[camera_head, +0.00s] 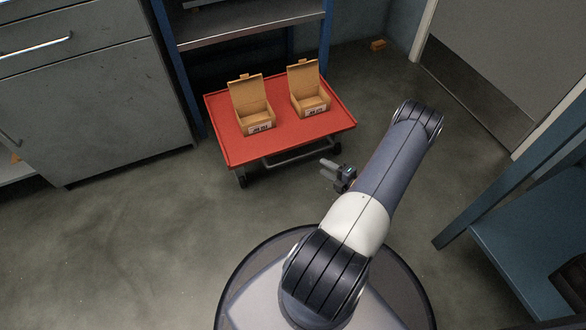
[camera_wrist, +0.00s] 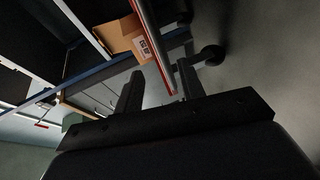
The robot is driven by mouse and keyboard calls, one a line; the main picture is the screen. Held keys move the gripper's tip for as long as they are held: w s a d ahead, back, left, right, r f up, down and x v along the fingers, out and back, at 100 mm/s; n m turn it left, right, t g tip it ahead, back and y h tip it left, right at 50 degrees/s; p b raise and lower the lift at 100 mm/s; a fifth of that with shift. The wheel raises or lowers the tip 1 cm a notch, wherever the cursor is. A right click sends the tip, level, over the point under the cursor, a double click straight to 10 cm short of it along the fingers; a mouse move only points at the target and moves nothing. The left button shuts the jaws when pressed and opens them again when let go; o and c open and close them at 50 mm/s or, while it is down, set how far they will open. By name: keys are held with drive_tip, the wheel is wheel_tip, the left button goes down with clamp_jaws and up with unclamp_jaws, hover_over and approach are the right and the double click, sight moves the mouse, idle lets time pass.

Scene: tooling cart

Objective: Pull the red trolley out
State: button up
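The red trolley (camera_head: 290,148) stands partly under a shelf, with a grey bar (camera_head: 298,155) along its near side and small casters below. In the wrist view the trolley's edge (camera_wrist: 158,55) shows steeply slanted, with a caster (camera_wrist: 212,56) to its right. My gripper (camera_head: 326,170) is just off the trolley's near right side, low to the floor. In the wrist view my gripper (camera_wrist: 158,88) has its two fingers apart, and the trolley's edge shows in line with the gap. I cannot tell whether anything touches.
Two open cardboard boxes (camera_head: 259,119) (camera_head: 316,104) stand on the trolley. A blue-framed shelf (camera_head: 250,22) is behind it, and a grey cabinet (camera_head: 95,110) is at left. A blue bench (camera_head: 525,240) is at right. The floor (camera_head: 150,240) in front is clear.

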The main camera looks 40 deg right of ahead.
sight(305, 154)
drive_tip(key=b+x, duration=0.3)
drive_tip(key=x, duration=0.7)
drive_tip(key=shift+w+f, duration=0.1)
drive_tip(key=shift+w, duration=0.2)
drive_tip(key=shift+c, duration=0.5)
clamp_jaws()
